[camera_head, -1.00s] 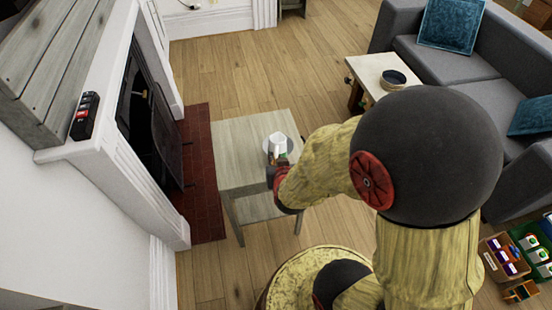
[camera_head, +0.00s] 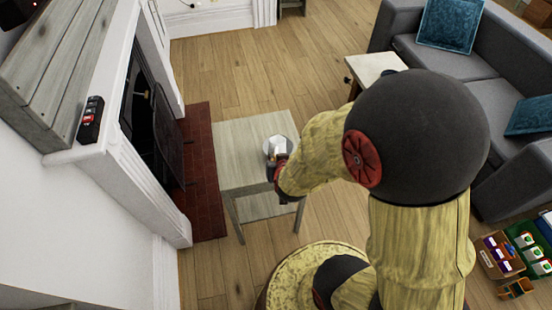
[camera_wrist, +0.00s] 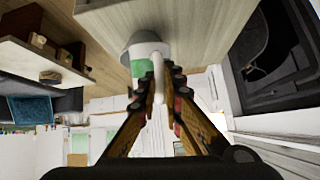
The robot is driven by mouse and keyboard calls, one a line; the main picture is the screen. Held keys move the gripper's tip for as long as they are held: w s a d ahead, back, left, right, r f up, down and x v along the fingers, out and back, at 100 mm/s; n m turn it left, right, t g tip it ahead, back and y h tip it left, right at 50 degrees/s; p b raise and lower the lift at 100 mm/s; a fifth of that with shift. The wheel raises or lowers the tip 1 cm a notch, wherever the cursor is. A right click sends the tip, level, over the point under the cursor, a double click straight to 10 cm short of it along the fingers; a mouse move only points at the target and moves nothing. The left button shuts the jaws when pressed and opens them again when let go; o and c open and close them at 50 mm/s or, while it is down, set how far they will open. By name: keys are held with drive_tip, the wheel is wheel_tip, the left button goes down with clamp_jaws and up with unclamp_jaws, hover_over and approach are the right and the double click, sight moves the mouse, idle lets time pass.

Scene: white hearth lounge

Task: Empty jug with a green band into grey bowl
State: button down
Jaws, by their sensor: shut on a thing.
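The white jug with a green band (camera_wrist: 146,58) is in my gripper (camera_wrist: 158,84); its pale handle lies between the two fingers in the wrist view. In the head view the jug (camera_head: 279,144) is small and appears tilted, over a round grey bowl (camera_head: 291,147) on the wooden table. The bowl's grey curve (camera_wrist: 139,38) also shows just behind the jug in the wrist view. My gripper (camera_head: 278,168) is at the near side of the jug in the head view, partly hidden by my arm. The inside of the bowl and the jug's contents cannot be made out.
The pale wooden table (camera_head: 236,155) has bare top left of the bowl. The fireplace (camera_head: 150,130) and its brick hearth (camera_head: 199,165) are at left. A second small table (camera_head: 374,68), a grey sofa (camera_head: 445,65) and crates (camera_head: 500,257) are at right. Open floor (camera_head: 240,80) lies behind.

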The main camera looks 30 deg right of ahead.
drive_tip(key=shift+w+d+r+g+y+p, duration=0.15)
drive_tip(key=shift+r+g+p, duration=0.15)
drive_tip(key=shift+p, duration=0.35)
drive_tip(key=shift+a+r+g+y+p, duration=0.15)
drive_tip(key=shift+r+g+p, duration=0.15)
drive_tip(key=shift+p, duration=0.35)
drive_tip(key=shift+w+d+r+g+y+p, duration=0.15)
drive_tip(key=shift+d+r+g+y+p, duration=0.05)
drive_tip(key=shift+g+y+p, duration=0.1)
drive_tip(key=shift+f+b, duration=0.15)
drive_tip(key=shift+b, duration=0.45)
drive_tip(key=shift+g+y+b, duration=0.3)
drive_tip(key=shift+g+b, duration=0.05)
drive_tip(key=shift+g, duration=0.15)
drive_tip(key=shift+w+d+f+b, duration=0.1)
drive_tip(key=shift+w+f+b, duration=0.15)
drive_tip(key=shift+b, duration=0.7)
drive_tip(key=shift+g, duration=0.3)
drive_tip(key=shift+w+d+f+g+y, duration=0.15)
drive_tip(key=shift+f+g+y, duration=0.15)
drive_tip(key=shift+w+d+r+m+g+y+p, duration=0.1)
drive_tip(key=shift+w+d+m+g+y+p, duration=0.15)
drive_tip(key=shift+g+y+p, duration=0.3)
